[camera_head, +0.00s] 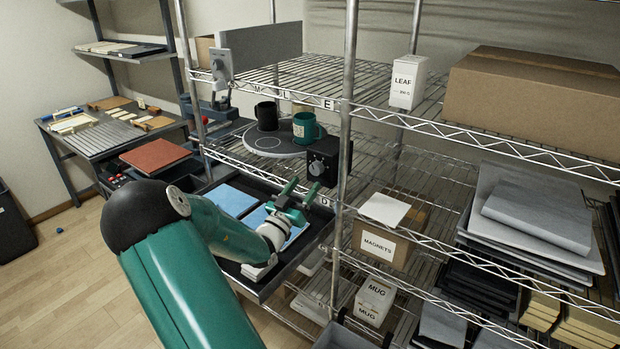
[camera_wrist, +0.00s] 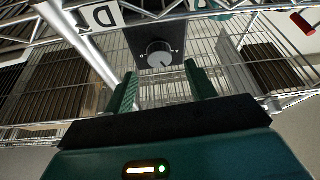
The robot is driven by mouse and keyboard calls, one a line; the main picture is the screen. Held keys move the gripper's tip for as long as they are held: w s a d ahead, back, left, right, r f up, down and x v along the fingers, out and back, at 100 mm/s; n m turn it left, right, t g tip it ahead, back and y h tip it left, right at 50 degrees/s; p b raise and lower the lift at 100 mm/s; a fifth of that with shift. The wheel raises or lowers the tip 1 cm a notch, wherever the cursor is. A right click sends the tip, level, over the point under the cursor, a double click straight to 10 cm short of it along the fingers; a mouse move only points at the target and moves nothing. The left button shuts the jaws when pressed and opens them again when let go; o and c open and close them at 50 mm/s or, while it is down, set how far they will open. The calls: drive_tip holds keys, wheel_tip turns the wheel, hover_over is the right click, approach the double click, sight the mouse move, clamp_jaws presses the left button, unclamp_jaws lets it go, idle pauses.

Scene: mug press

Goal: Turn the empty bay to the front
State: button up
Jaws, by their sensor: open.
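A grey turntable (camera_head: 285,151) sits on the wire shelf in the head view. A black mug (camera_head: 266,115) stands at its back left and a green mug (camera_head: 305,127) at its right. A bare ringed bay (camera_head: 267,142) shows on its front left part. A black box (camera_head: 331,150) with a grey round knob (camera_head: 317,167) is mounted at the shelf front, beside the post. My gripper (camera_head: 301,189) is open and empty, just below and in front of the knob. In the wrist view the knob (camera_wrist: 160,53) appears between and beyond my open fingers (camera_wrist: 160,76); I see no contact.
A metal post (camera_head: 346,120) rises right beside the knob box. Below my gripper is a dark tray (camera_head: 265,278) with blue sheets (camera_head: 231,199). A magnets box (camera_head: 378,243) stands on the lower shelf at the right. A workbench (camera_head: 92,140) is at the left.

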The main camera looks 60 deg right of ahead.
drive_tip(key=s+v, duration=0.1)
drive_tip(key=v, duration=0.7)
drive_tip(key=shift+w+a+f, duration=0.2)
drive_tip(key=shift+w+a, duration=0.15)
drive_tip(key=shift+w, duration=0.15)
